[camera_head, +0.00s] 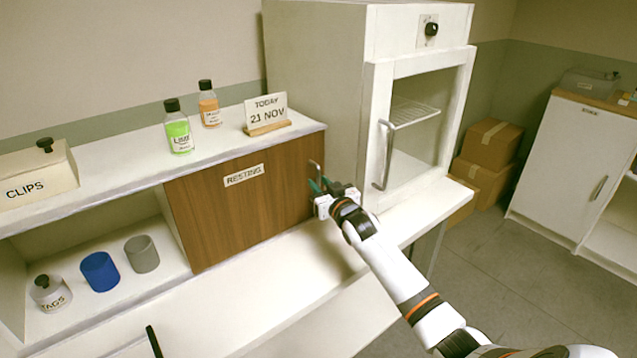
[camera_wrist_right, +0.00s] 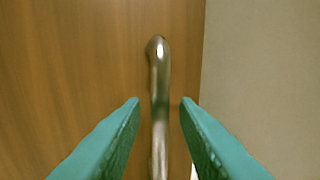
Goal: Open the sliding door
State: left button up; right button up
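The sliding door (camera_head: 245,205) is a brown wooden panel with a label reading RESTING, and it covers the right part of the cabinet under the shelf. Its metal bar handle (camera_head: 316,172) stands upright near its right edge. In the right wrist view the handle (camera_wrist_right: 160,100) runs vertically between my two green fingers. My right gripper (camera_head: 320,186) is at the handle, and in the wrist view (camera_wrist_right: 160,103) its fingers are apart, one on each side, with small gaps to the bar. The handle's lower end is out of the wrist view. My left gripper does not show.
The left part of the cabinet is open, with a blue cup (camera_head: 100,271), a grey cup (camera_head: 142,254) and a TAGS jar (camera_head: 50,293). Bottles, a CLIPS box (camera_head: 38,176) and a date sign (camera_head: 266,114) stand on top. A white glass-door cabinet (camera_head: 320,60) stands right.

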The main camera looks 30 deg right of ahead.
jog(key=shift+w+d, duration=0.1)
jog(key=shift+w, duration=0.6)
grip_shut()
